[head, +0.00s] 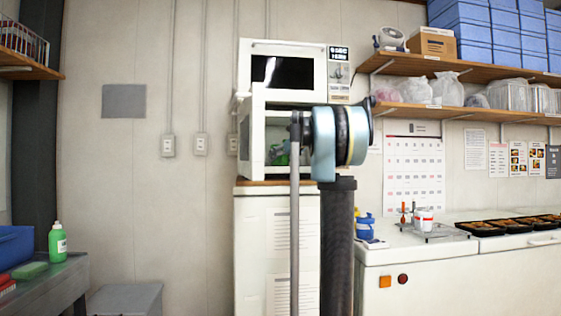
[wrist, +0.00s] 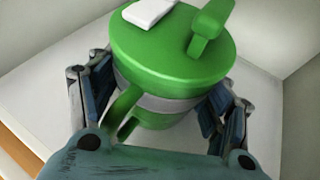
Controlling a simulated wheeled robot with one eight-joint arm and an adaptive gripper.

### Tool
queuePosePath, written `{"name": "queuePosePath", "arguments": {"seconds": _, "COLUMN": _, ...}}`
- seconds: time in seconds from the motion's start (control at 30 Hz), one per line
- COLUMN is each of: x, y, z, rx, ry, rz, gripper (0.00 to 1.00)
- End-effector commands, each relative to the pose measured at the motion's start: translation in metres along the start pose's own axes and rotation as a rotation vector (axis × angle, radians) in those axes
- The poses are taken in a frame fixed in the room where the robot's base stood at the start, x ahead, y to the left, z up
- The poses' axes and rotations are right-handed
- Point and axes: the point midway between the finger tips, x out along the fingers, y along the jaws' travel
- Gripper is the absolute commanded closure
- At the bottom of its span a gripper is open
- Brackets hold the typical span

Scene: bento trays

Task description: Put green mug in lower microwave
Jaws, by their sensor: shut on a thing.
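The green mug (wrist: 160,50) has a green lid with a spout-like tab, a grey band and a green handle. In the wrist view it sits between the fingers of my gripper (wrist: 160,105), which is shut on it. White walls and a white floor surround the mug there. In the head view a bit of green mug (head: 279,157) shows inside the open lower microwave (head: 243,135), partly hidden by my arm. My gripper is mostly hidden in the head view. Whether the mug rests on the microwave floor cannot be told.
An upper microwave (head: 284,49) with a dark door sits above the lower one. Both stand on a white cabinet (head: 262,240). A counter (head: 470,246) with black food trays (head: 500,228) is at the right. A green bottle (head: 57,243) stands at the left.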

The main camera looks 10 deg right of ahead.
Motion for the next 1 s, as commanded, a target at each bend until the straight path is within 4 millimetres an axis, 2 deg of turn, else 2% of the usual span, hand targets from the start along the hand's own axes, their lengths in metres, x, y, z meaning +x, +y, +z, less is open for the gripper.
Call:
{"name": "queuePosePath", "arguments": {"seconds": 0.23, "x": 0.000, "y": -0.001, "z": -0.001, "rx": 0.001, "ry": 0.000, "rz": 0.000, "gripper": 0.70}}
{"name": "queuePosePath", "arguments": {"seconds": 0.27, "x": 0.001, "y": -0.001, "z": -0.002, "rx": 0.000, "ry": 0.000, "rz": 0.000, "gripper": 0.26}}
{"name": "queuePosePath", "arguments": {"seconds": 0.33, "x": 0.001, "y": -0.001, "z": -0.001, "rx": 0.000, "ry": 0.000, "rz": -0.001, "gripper": 0.10}}
{"name": "queuePosePath", "arguments": {"seconds": 0.37, "x": 0.001, "y": -0.001, "z": -0.001, "rx": 0.000, "ry": 0.000, "rz": -0.001, "gripper": 0.08}}
{"name": "queuePosePath", "arguments": {"seconds": 0.8, "x": -0.001, "y": -0.002, "z": 0.000, "rx": 0.001, "ry": 0.000, "rz": -0.002, "gripper": 0.08}}
{"name": "queuePosePath", "arguments": {"seconds": 1.0, "x": -0.025, "y": -0.002, "z": 0.000, "rx": 0.002, "ry": -0.001, "rz": -0.003, "gripper": 0.08}}
